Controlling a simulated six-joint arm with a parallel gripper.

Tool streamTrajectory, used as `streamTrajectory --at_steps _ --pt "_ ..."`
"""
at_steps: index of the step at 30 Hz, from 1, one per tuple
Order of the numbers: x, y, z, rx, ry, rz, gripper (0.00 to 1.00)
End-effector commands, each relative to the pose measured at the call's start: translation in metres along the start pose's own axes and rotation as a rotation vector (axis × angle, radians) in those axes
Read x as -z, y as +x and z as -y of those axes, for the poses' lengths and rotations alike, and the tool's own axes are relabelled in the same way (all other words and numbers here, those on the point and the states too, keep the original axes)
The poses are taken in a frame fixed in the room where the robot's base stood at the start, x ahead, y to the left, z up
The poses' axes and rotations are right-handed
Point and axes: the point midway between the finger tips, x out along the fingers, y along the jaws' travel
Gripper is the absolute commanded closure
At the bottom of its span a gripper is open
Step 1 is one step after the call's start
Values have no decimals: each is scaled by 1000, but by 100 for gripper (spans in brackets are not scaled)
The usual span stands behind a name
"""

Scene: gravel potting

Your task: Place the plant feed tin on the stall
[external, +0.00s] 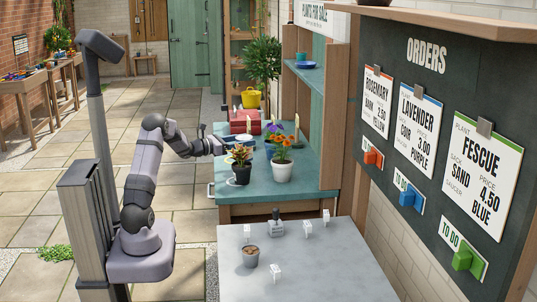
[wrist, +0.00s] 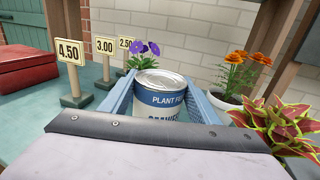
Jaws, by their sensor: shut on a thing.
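The plant feed tin (wrist: 160,100) is white with a blue label and a pale lid. It stands upright between the two blue fingers of my gripper (wrist: 161,78), which is shut on it. In the external view my gripper (external: 224,143) reaches over the left part of the stall (external: 302,188), a teal counter with a shelf behind. The teal top also shows in the wrist view (wrist: 96,112). The tin's base is hidden, so I cannot tell whether it touches the counter.
Price signs (wrist: 68,70) and a red box (wrist: 24,72) stand left of the tin. Purple flowers (wrist: 145,50) are behind it. Orange flowers (wrist: 245,68) and a red-leaved plant (wrist: 278,125) are close on the right. The counter's front right (external: 318,175) is clear.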

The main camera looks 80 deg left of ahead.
Motion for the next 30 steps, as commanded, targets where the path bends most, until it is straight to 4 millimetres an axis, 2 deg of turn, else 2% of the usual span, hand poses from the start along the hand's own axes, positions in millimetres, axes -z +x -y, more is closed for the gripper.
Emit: streamTrajectory --at_steps 9,25,26,27,28,30 --pt "31 0 0 0 -1 1 78" --pt "37 0 0 0 1 2 78" --pt "38 0 0 0 0 -1 40" --pt "38 0 0 0 -1 -1 30" --pt "38 0 0 0 -1 -1 26" --pt "38 0 0 0 -1 -1 26"
